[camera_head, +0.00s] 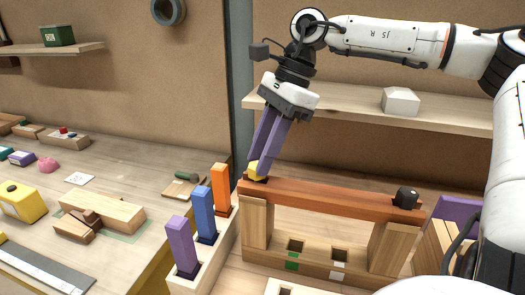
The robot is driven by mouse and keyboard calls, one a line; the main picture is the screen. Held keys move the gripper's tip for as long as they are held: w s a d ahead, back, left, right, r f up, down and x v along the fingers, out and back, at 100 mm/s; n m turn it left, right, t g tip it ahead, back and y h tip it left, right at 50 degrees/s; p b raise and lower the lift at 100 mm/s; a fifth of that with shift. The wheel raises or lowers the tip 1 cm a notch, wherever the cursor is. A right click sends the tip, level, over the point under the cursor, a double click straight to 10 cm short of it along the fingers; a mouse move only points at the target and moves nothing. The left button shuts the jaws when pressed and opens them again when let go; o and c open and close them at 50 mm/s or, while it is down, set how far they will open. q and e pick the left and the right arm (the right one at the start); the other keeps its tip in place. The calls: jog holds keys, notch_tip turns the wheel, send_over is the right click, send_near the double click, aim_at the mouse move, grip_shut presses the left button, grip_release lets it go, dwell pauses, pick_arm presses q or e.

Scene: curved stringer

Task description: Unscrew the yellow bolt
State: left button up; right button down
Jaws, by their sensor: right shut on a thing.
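The yellow bolt (254,169) sits at the left end of the reddish-brown wooden beam (325,197). My right gripper (260,158) reaches down from above with its purple fingers on the yellow bolt and is shut on it. The fingers hide part of the bolt, and I cannot tell how deep its shank sits in the beam. A black bolt (405,197) stands at the beam's right end. The beam rests on two light wooden uprights. My left gripper is not in view.
A pale holder (205,281) with purple, blue and orange upright blocks stands left of the beam. A wooden base (312,260) with square holes lies under it. A shelf (350,110) with a white block is behind. The left bench holds scattered items.

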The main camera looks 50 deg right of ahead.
jog(key=shift+w+r+n+g, duration=0.15)
jog(key=shift+n+g, duration=0.25)
jog(key=shift+n, duration=0.6)
jog(key=c, duration=1.3)
grip_release()
jog(key=shift+c, duration=0.2)
jog(key=v, duration=1.2)
jog(key=shift+d, duration=0.1)
